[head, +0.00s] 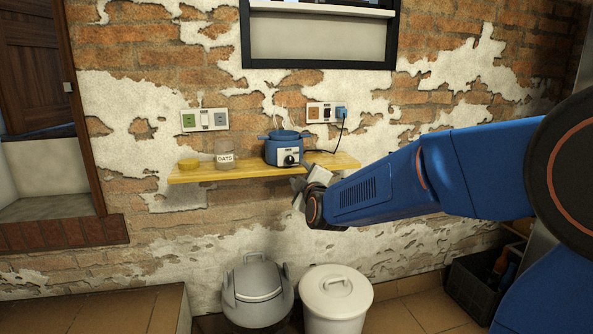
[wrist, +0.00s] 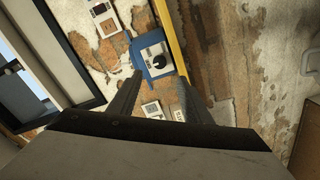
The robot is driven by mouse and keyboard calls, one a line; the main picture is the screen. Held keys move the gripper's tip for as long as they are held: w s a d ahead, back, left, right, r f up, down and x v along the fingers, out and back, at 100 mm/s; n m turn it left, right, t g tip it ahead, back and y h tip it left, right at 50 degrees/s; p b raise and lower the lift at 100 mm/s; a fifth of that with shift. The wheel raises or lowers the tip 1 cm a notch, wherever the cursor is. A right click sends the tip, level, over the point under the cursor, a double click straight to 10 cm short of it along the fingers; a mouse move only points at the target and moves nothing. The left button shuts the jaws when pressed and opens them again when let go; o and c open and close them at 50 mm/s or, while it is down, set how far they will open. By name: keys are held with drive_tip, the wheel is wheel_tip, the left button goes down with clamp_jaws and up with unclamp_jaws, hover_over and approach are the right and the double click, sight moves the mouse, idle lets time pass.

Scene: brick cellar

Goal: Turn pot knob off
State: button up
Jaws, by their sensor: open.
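The blue pot (head: 271,151) with a white front panel stands on the yellow shelf (head: 215,173) against the brick wall. Its black knob (head: 290,160) is on the front panel. My gripper (head: 302,186) is just right of and below the pot in the head view, partly hidden by my own arm. In the wrist view the pot (wrist: 138,50) and the knob (wrist: 152,61) lie beyond the fingertips, roughly between their lines. My gripper (wrist: 158,84) is open with nothing between its fingers. No contact with the knob shows.
A cord runs from the pot to a wall socket (head: 320,112). A grey bin (head: 257,299) and a white bin (head: 336,304) stand below the shelf.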

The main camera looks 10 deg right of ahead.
drive_tip(key=s, duration=0.6)
idle(0.3)
drive_tip(key=s+d+f+m+g, duration=0.2)
drive_tip(key=s+f+m+g, duration=0.2)
drive_tip(key=s, duration=0.8)
drive_tip(key=s+d+f+m+g, duration=0.2)
drive_tip(key=s+f+m+g, duration=0.2)
drive_tip(key=s, duration=0.9)
drive_tip(key=s+d+f+m+g, duration=0.3)
drive_tip(key=s+f, duration=0.6)
drive_tip(key=s, duration=0.4)
drive_tip(key=shift+f+m+g, duration=0.15)
drive_tip(key=shift+m+g, duration=0.45)
drive_tip(key=shift+g, duration=0.5)
